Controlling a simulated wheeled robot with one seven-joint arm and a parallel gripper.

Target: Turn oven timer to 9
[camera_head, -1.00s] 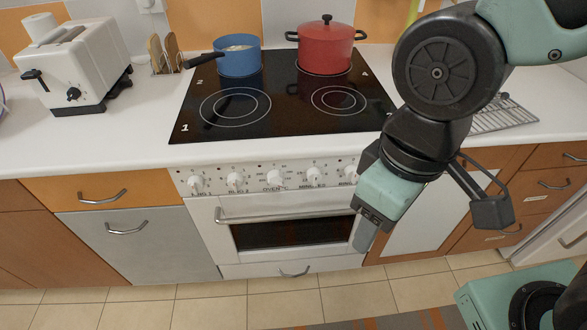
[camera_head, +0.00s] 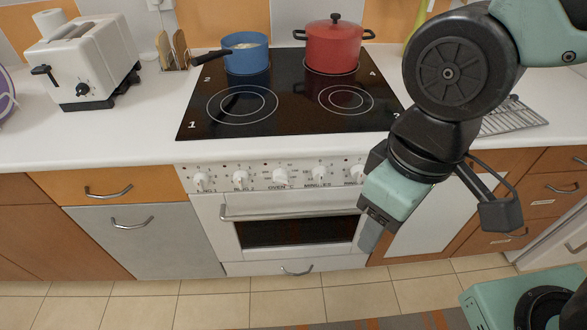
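The white oven (camera_head: 290,211) has a control panel (camera_head: 260,165) with a row of white knobs. The middle knob (camera_head: 280,177) has a label that looks like "OVEN °C". The knob to its right (camera_head: 319,174) has a blurred label that may read "MINUTES", likely the timer; its setting is too small to read. Another knob (camera_head: 357,173) is close to my gripper at the panel's right end. My gripper (camera_head: 370,237) hangs pointing down at the oven's right side, below the panel. One grey finger shows, so its opening is unclear. It appears apart from the knobs.
The black cooktop (camera_head: 285,112) holds a blue pan (camera_head: 246,58) and a red pot (camera_head: 333,45). A white toaster (camera_head: 85,62) stands on the counter at left. The oven door handle (camera_head: 290,214) sticks out below the knobs.

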